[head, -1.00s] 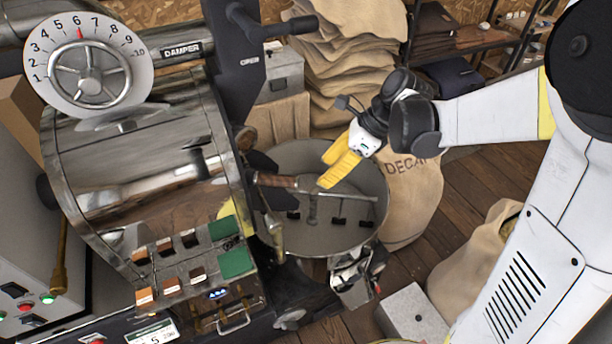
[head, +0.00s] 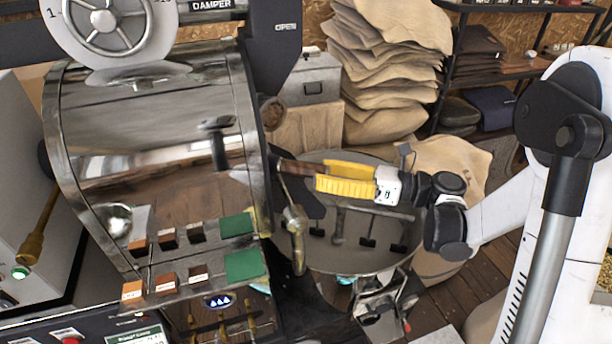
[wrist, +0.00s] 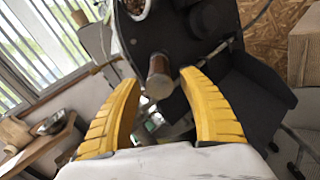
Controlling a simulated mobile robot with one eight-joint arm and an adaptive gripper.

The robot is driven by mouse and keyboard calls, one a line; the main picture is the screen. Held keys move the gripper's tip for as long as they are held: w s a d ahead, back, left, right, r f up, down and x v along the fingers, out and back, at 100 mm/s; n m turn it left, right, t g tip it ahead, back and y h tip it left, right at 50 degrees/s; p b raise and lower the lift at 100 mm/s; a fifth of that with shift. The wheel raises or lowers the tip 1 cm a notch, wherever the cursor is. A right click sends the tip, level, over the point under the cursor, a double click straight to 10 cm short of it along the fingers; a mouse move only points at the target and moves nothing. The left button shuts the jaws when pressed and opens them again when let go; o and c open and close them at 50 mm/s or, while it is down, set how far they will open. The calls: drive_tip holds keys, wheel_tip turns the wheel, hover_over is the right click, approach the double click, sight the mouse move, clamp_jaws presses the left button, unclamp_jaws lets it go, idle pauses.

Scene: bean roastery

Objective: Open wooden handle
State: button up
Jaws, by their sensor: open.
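The wooden handle (head: 299,167) is a brown cylinder sticking out from the right side of the roaster's front, above the round cooling tray (head: 380,258). In the wrist view the wooden handle (wrist: 159,78) points end-on towards the camera, between the two yellow fingers and a little beyond them. My gripper (head: 322,176) reaches in from the right with its fingers pointing left at the handle. In the wrist view my gripper (wrist: 163,90) is open, with a finger on each side of the handle. I cannot tell whether either finger touches it.
The metal roaster drum (head: 150,150) stands left of the handle. A metal lever (head: 296,232) hangs just below it. Stacked burlap sacks (head: 385,70) and a grey box (head: 312,78) stand behind. Wooden floor shows at the lower right.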

sight(306, 171)
drive_tip(key=x, duration=0.4)
drive_tip(key=shift+a+b, duration=0.1)
drive_tip(key=shift+b, duration=0.3)
clamp_jaws()
